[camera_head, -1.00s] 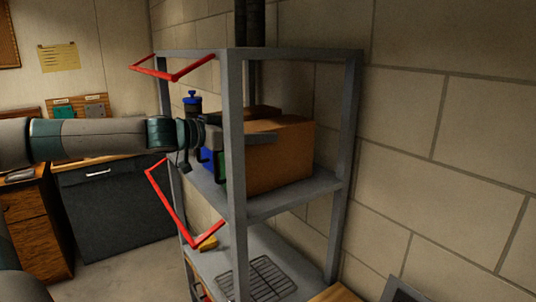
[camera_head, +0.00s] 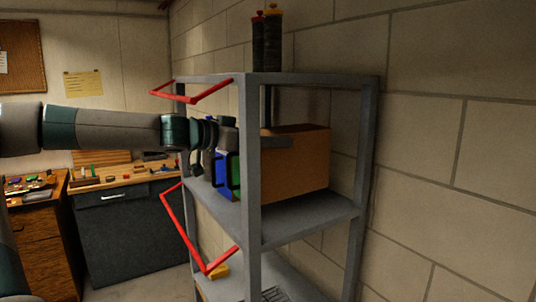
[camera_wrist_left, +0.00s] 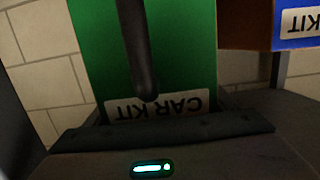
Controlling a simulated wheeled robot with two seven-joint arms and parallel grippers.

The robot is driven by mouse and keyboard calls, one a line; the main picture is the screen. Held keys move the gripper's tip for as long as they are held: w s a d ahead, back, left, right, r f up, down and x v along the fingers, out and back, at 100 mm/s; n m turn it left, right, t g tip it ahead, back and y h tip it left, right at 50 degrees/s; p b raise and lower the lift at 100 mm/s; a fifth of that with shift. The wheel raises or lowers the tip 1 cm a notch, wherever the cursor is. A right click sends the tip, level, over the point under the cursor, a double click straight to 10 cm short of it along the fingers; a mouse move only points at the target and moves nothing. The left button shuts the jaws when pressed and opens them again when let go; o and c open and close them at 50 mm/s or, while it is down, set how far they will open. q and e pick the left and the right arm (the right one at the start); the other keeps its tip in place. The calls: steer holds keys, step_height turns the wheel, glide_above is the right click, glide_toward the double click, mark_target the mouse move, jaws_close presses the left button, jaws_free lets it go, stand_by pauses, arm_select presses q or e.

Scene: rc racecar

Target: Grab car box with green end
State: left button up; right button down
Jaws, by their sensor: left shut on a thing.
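The car box with the green end (camera_head: 236,172) is a brown carton on the upper level of a grey metal shelf. Its green end with an upside-down "CAR KIT" label fills the middle of the left wrist view (camera_wrist_left: 185,45). My left gripper (camera_head: 282,141) reaches in from the left and is shut on this box, with a grey finger along its brown side. A box with a blue end (camera_head: 222,176) is beside it; its blue end also shows in the left wrist view (camera_wrist_left: 298,28). I cannot tell whether the held box touches the shelf. My right gripper is not in view.
The grey shelf frame (camera_head: 250,180) has an upright post close to my left gripper. Red bars (camera_head: 182,235) stick out from its left side. Dark bottles (camera_head: 272,42) stand on or behind the top. A block wall is behind, and a cluttered workbench (camera_head: 125,172) stands left.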

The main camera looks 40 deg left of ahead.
arm_select(q)
step_height(320, 180, up, 2)
steer(key=f+b+v, duration=0.3)
steer(key=b+v, duration=0.3)
steer(key=v, duration=1.3)
steer(key=shift+s+a, duration=0.2)
steer(key=shift+s, duration=0.2)
